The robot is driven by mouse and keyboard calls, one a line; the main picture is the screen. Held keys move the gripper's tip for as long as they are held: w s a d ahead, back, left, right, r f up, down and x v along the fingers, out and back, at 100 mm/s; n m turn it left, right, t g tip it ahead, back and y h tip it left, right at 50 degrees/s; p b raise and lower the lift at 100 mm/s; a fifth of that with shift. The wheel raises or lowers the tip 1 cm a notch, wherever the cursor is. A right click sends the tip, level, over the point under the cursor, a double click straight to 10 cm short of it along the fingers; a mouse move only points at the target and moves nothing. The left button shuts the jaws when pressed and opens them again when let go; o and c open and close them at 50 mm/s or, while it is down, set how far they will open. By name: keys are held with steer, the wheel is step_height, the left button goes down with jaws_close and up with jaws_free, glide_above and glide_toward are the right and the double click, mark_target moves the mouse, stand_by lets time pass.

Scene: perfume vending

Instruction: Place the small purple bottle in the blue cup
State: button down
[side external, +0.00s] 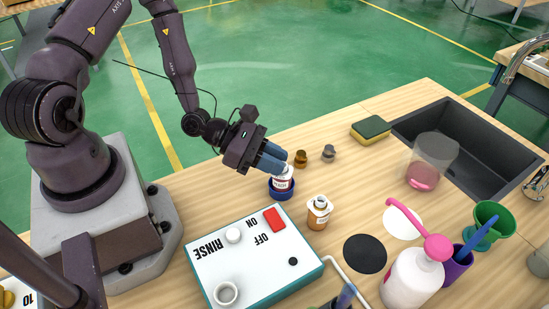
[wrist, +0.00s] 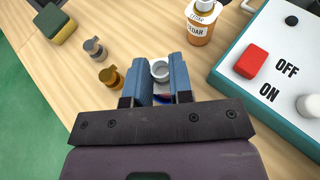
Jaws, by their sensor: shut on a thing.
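My gripper (side external: 273,162) has blue fingers and is shut on a small bottle (side external: 283,181) with a pale cap and a white label with dark print. The fingers hide part of the bottle, and its purple colour is hard to make out. The bottle is upright at a dark blue cup (side external: 281,192), its lower end overlapping the cup's opening; I cannot tell whether it touches the bottom. In the wrist view the bottle's round pale top (wrist: 160,70) shows between the fingers of my gripper (wrist: 164,62).
An amber bottle labelled CEDAR (side external: 318,214) stands close on the right. The RINSE box (side external: 262,264) with a red switch is in front. Two small caps, gold (side external: 301,158) and grey (side external: 329,153), stand behind. A sponge (side external: 371,129) and the sink (side external: 470,150) are farther back right.

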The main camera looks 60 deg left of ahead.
steer(key=shift+f, duration=0.15)
steer(key=c, duration=1)
jaws_free()
